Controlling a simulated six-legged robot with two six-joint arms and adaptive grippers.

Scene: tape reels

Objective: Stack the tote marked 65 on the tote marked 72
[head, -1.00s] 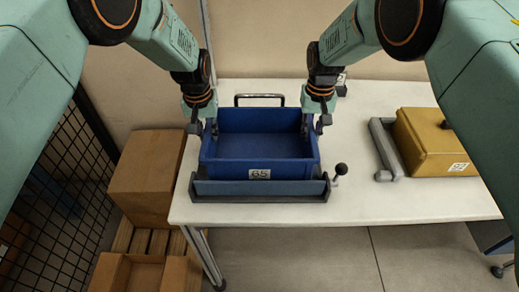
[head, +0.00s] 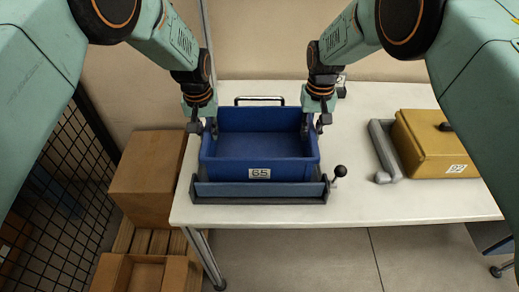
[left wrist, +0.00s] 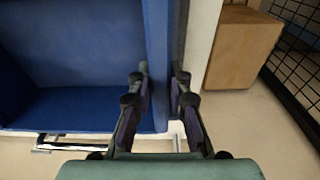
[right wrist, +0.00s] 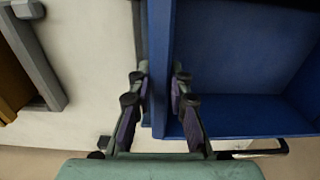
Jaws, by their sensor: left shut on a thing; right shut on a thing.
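The blue tote marked 65 (head: 260,146) is open and empty, with its label on the front wall, at the left of the white table. My left gripper (head: 205,129) is shut on its left wall, which shows between the fingers in the left wrist view (left wrist: 158,85). My right gripper (head: 314,127) is shut on its right wall, also seen in the right wrist view (right wrist: 160,85). The tote sits at or just above a grey-framed holder (head: 258,196); I cannot tell whether it touches. The yellow tote (head: 432,140) on the right has a lid knob and a label too small to read surely.
A grey rail frame (head: 382,152) borders the yellow tote's left side. A black-knobbed lever (head: 340,171) stands at the holder's right. Cardboard boxes (head: 145,178) and a black mesh fence (head: 75,185) are at left.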

